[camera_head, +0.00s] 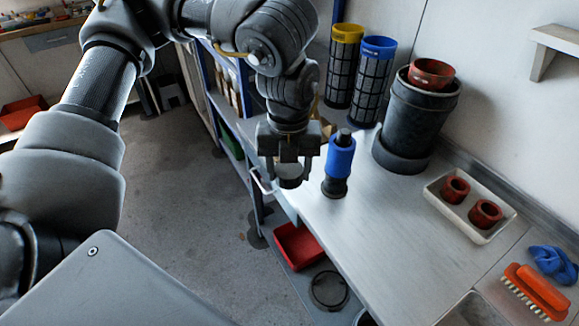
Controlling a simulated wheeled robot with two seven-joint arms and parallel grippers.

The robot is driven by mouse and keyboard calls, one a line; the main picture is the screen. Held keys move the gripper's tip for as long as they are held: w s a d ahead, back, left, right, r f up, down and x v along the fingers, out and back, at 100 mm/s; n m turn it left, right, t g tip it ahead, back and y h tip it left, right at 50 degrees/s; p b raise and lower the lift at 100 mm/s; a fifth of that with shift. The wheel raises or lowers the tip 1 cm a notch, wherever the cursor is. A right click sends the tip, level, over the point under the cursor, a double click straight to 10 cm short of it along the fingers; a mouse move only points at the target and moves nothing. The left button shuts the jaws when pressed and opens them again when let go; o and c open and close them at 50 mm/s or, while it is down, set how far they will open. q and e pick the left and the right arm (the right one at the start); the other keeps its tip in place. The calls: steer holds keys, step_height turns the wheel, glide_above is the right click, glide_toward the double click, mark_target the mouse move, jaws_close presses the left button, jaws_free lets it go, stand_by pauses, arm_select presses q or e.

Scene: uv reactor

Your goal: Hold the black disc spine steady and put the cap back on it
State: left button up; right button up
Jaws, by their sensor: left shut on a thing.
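The black disc spine (335,186) stands upright on the metal bench, with a blue sleeve of discs around its middle and a narrow dark top. My left gripper (290,170) points down just left of the spine, near the bench's left edge. It is shut on a short round piece with a pale grey top and dark lower part, which looks like the cap (291,182). The held piece is apart from the spine in the picture. My right gripper is not in view.
A dark canister (418,120) with a red ring on top stands behind, beside blue-topped (369,85) and yellow-topped (343,65) mesh cylinders. A white tray (460,222) holds two red rings. An orange brush (535,290) and blue cloth (553,262) lie front right. The bench middle is clear.

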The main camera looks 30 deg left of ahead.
arm_select(q)
step_height(320, 180, up, 5)
steer(key=p, duration=0.5)
steer(key=shift+r, duration=0.15)
steer(key=shift+f, duration=0.2)
